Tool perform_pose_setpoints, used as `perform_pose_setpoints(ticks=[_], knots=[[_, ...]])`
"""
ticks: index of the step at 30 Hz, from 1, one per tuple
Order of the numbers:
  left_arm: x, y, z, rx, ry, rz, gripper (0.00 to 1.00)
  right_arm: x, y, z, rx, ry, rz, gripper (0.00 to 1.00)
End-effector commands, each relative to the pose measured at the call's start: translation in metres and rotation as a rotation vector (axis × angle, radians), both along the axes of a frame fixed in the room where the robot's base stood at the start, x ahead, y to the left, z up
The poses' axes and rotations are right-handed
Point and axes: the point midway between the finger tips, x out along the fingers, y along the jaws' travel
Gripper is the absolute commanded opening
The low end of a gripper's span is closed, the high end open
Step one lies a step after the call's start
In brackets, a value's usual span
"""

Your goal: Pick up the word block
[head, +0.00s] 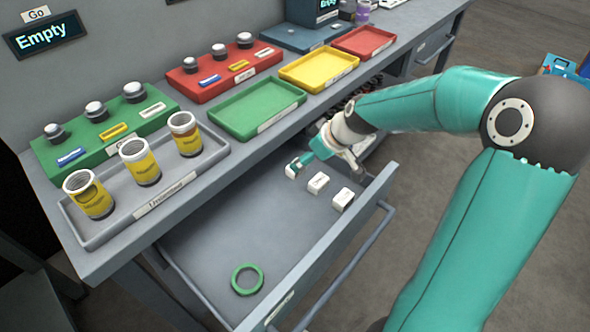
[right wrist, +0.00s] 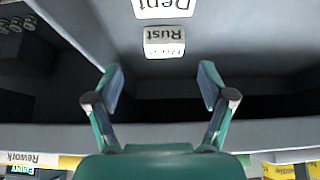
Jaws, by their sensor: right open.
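Small white word blocks lie in a row in the open grey drawer (head: 225,235). In the head view one block (head: 292,170) is beside a finger of my right gripper, partly covered by it. A second block (head: 318,183) and a third block (head: 343,200) lie nearer the drawer front. In the right wrist view two blocks show upside-down labels, "Rust" (right wrist: 164,42) and "Dent" (right wrist: 166,8), the latter cut by the top edge. My right gripper (right wrist: 161,82) is open and empty, its fingertips short of the Rust block in that picture. My left gripper is out of view.
A green ring (head: 247,267) lies near the drawer front. On the bench are a grey tray (head: 152,207) with three yellow jars, green (head: 265,127), yellow (head: 322,84) and red (head: 365,54) trays. The drawer's front wall (head: 330,245) stands beside the blocks.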

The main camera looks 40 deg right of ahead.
Motion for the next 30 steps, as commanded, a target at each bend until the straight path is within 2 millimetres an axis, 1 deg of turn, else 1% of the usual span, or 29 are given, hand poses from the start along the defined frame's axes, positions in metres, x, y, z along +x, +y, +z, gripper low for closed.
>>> perform_pose_setpoints(ticks=[5,10,13,16,22,23,30], knots=[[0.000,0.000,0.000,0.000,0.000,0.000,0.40,0.006,0.003,-0.009,0.001,0.001,0.002,0.81],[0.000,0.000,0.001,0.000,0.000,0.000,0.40,0.020,0.009,-0.030,0.002,0.003,0.004,0.81],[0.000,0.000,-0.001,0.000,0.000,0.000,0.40,0.026,0.009,-0.040,0.001,0.001,0.002,0.81],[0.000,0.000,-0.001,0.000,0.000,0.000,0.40,0.030,0.009,-0.044,0.000,0.000,0.001,0.81],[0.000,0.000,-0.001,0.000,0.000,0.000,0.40,0.030,0.009,-0.045,-0.001,-0.001,0.002,0.81],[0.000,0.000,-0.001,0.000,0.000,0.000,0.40,0.030,0.009,-0.045,-0.001,-0.001,0.002,0.80],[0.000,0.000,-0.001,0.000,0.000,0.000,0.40,0.030,0.009,-0.045,-0.001,-0.001,0.002,0.40]])
